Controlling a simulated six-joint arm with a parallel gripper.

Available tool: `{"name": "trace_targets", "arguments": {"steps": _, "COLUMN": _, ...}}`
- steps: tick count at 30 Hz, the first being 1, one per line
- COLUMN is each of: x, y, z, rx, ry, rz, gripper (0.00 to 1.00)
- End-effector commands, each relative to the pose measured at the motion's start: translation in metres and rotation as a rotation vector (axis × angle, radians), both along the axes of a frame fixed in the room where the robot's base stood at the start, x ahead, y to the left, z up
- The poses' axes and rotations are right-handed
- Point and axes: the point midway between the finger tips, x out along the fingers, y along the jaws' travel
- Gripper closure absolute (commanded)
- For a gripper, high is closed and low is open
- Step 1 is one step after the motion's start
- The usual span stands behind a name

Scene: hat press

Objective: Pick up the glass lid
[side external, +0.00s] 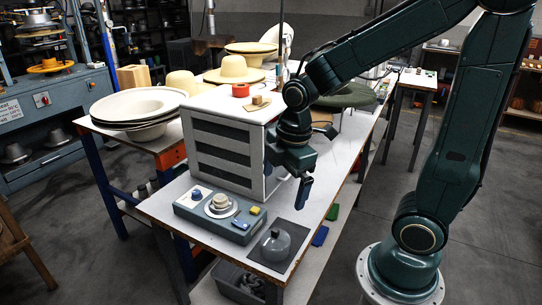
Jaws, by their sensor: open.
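The glass lid (275,245) is a grey, see-through dome with a small dark knob on top. It sits on a dark square mat at the front right corner of the table. My gripper (300,190) is open and empty. It hangs above and slightly to the right of the lid, apart from it, with a dark blue finger pointing down. The other finger is hard to make out against the arm and cabinet.
A grey control box (219,213) with a round dial and coloured buttons stands left of the lid. Behind it is a white cabinet (225,150) with dark slats. Straw hats (235,70) and stacked bowls (138,107) are further back.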

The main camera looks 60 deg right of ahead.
Motion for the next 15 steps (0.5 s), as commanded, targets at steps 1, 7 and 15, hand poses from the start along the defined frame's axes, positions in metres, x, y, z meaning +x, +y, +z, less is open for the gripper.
{"name": "trace_targets", "arguments": {"steps": 1, "x": 0.004, "y": -0.002, "z": -0.01, "rx": -0.007, "ry": 0.026, "rz": 0.056, "gripper": 0.0}}
{"name": "trace_targets", "arguments": {"steps": 7, "x": 0.015, "y": -0.006, "z": -0.043, "rx": -0.024, "ry": 0.1, "rz": 0.291, "gripper": 0.0}}
{"name": "trace_targets", "arguments": {"steps": 15, "x": 0.022, "y": -0.009, "z": -0.067, "rx": -0.027, "ry": 0.146, "rz": 0.467, "gripper": 0.0}}
